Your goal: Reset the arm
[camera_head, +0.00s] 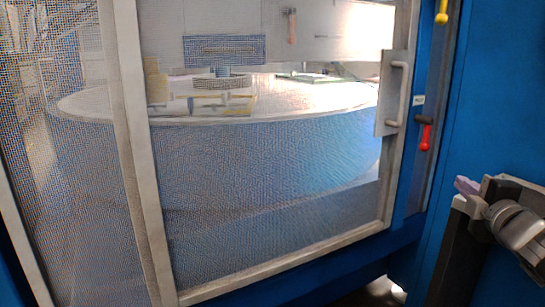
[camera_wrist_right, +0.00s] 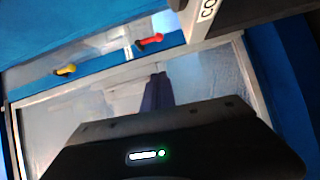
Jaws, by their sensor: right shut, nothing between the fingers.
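My right gripper (camera_head: 466,187) is at the right edge of the head view, in front of the blue machine frame and to the right of the mesh door. Its fingers are shut with nothing held. In the right wrist view the dark purple fingers (camera_wrist_right: 157,90) stick up together beyond the black gripper body, with the mesh door behind them. My left gripper is in neither view.
A framed mesh door (camera_head: 270,160) with a light handle (camera_head: 398,95) looks shut. Behind it is a large round table (camera_head: 280,145). A red lever (camera_head: 426,138) and a yellow lever (camera_head: 442,12) are on the blue frame (camera_head: 500,80) at right.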

